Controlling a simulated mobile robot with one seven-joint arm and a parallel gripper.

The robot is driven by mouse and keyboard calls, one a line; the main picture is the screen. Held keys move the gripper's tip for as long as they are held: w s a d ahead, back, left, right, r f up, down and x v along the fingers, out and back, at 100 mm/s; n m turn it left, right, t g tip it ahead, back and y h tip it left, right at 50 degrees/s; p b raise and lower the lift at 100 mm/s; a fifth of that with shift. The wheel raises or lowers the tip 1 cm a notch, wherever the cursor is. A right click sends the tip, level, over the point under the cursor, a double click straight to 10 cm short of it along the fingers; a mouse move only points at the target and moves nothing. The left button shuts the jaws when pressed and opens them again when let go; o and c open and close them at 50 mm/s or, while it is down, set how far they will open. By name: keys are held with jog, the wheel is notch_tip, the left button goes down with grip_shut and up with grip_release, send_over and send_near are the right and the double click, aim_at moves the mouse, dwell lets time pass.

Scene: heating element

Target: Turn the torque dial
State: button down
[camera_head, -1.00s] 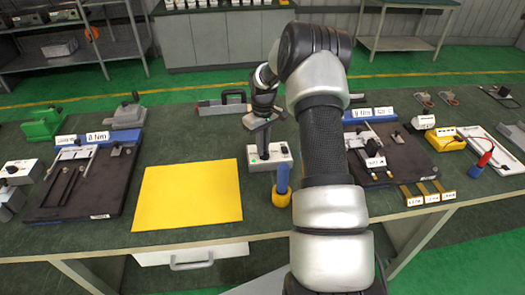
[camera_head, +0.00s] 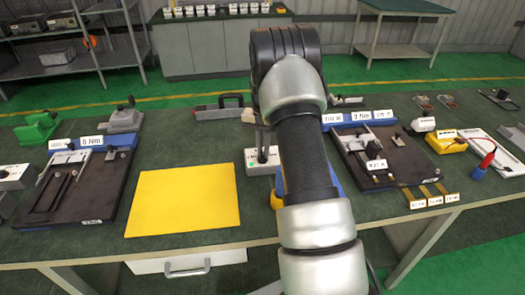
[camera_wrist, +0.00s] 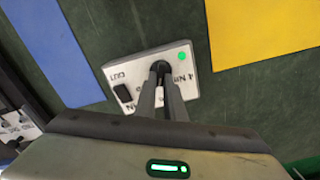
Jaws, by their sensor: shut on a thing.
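The torque dial is a small black knob (camera_wrist: 160,68) on a white box (camera_wrist: 116,76) in the wrist view. The box carries a "4 Nm" label and a green light, with a black switch near its other end. My gripper (camera_wrist: 162,88) is over the box, its two grey fingers shut on the knob. The fingers hide part of the knob and some of the lettering. In the head view the white box (camera_head: 255,168) stands right of the yellow sheet, and my arm covers its right part and most of the gripper.
The yellow sheet (camera_head: 183,200) lies flat beside the box. Dark fixture boards stand at left (camera_head: 98,192) and right (camera_head: 378,163). A blue-handled item (camera_head: 279,185) is just in front of the box, partly behind my arm. A grey toolbox (camera_head: 222,109) is behind.

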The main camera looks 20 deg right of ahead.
jog(key=m, duration=0.3)
jog(key=shift+r+m, duration=0.1)
jog(key=shift+m, duration=0.3)
jog(key=shift+s+d+m, duration=0.15)
jog(key=shift+m, duration=1.55)
jog(key=c, duration=1.8)
grip_release()
jog(key=shift+c, duration=0.2)
notch_tip(320, 180, up, 17)
jog(key=shift+r+p, duration=0.2)
jog(key=shift+p, duration=0.1)
jog(key=shift+s, duration=0.1)
